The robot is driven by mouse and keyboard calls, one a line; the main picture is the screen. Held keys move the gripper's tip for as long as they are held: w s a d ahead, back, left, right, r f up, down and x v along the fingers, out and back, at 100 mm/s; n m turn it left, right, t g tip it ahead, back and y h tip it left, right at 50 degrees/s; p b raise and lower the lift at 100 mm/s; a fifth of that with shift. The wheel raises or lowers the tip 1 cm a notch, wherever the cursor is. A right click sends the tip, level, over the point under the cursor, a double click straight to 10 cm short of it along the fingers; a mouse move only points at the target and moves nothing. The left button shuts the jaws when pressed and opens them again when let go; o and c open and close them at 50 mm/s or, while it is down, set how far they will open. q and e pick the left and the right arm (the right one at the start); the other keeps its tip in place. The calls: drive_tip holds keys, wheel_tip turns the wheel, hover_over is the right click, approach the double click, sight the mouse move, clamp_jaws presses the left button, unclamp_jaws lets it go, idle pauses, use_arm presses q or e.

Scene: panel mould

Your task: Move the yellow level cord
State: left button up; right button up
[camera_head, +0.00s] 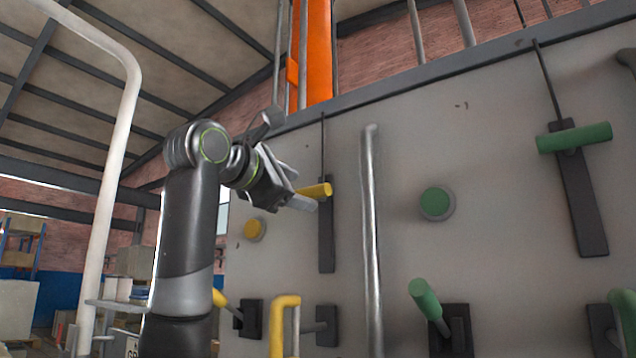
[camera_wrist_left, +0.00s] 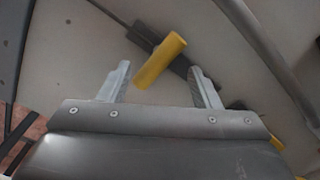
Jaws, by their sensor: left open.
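The yellow level cord has a yellow cylindrical handle (camera_head: 318,190) on a dark vertical strip, with a thin dark cord running up from it. My left gripper (camera_head: 297,188) is at this handle, its fingers pointing right toward the panel. In the left wrist view the yellow handle (camera_wrist_left: 160,61) lies tilted in the gap between the two open fingers (camera_wrist_left: 158,72), with space on both sides. I cannot tell how deep between the fingers it sits. My right gripper is not in view.
The grey panel (camera_head: 400,260) has a vertical metal bar (camera_head: 370,230) right of the yellow cord. A yellow button (camera_head: 254,229) and yellow levers (camera_head: 285,302) are lower left. A green cord handle (camera_head: 574,138), green button (camera_head: 436,203) and green lever (camera_head: 425,298) are farther right.

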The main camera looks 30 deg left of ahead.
sight(306, 192)
use_arm(q)
drive_tip(key=w+p, duration=0.1)
drive_tip(key=w, duration=0.1)
drive_tip(key=w+p, duration=0.1)
drive_tip(key=w, duration=0.2)
drive_tip(key=shift+w+d+r+p, duration=0.1)
drive_tip(key=shift+d+r+p, duration=0.1)
drive_tip(key=shift+p, duration=0.15)
drive_tip(key=shift+w+d+f, duration=0.2)
drive_tip(key=shift+w, duration=0.55)
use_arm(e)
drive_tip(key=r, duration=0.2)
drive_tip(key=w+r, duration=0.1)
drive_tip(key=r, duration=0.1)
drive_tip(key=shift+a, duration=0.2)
use_arm(q)
drive_tip(key=shift+s, duration=0.1)
drive_tip(key=shift+c, duration=0.3)
clamp_jaws()
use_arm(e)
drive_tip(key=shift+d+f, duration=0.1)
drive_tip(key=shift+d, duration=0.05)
